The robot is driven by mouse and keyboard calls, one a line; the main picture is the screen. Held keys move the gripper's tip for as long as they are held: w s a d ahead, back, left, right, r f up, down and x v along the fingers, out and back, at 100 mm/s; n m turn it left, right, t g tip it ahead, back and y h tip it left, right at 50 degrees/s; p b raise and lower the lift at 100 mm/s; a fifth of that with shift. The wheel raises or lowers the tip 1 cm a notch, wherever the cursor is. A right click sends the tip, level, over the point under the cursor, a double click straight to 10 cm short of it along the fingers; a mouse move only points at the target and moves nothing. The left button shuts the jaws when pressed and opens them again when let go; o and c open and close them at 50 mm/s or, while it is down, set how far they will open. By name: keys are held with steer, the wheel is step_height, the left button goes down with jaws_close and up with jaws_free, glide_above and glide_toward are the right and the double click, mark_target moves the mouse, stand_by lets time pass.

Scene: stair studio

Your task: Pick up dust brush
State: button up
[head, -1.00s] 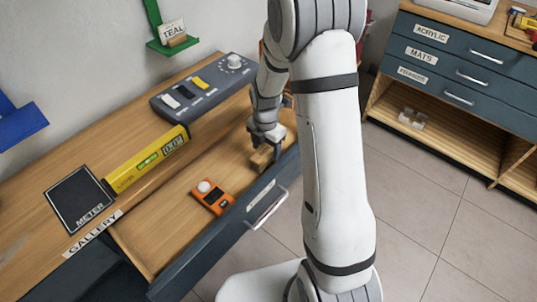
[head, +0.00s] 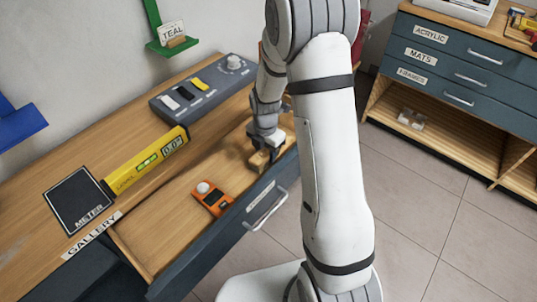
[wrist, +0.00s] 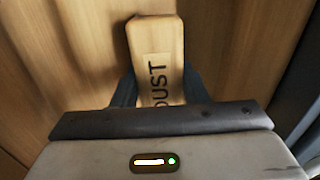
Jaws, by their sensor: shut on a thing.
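The dust brush (wrist: 157,50) is a wooden block with a label reading "DUST" in the wrist view. My gripper (wrist: 160,90) is shut on it, with a dark finger on each side of the block. In the head view the brush (head: 259,159) shows under my gripper (head: 267,150), inside the open drawer near its right end. The brush's underside and bristles are hidden, so I cannot tell whether it touches the drawer floor.
The open drawer (head: 165,235) also holds an orange meter (head: 212,198). Its front panel with a handle (head: 265,210) stands close to my gripper. A yellow level (head: 146,161), a black meter pad (head: 78,200) and a grey switch panel (head: 205,86) are on the bench top.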

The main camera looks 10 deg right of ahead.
mark_target(266, 150)
steer(key=shift+r+p, duration=0.65)
steer(key=shift+r, duration=4.4)
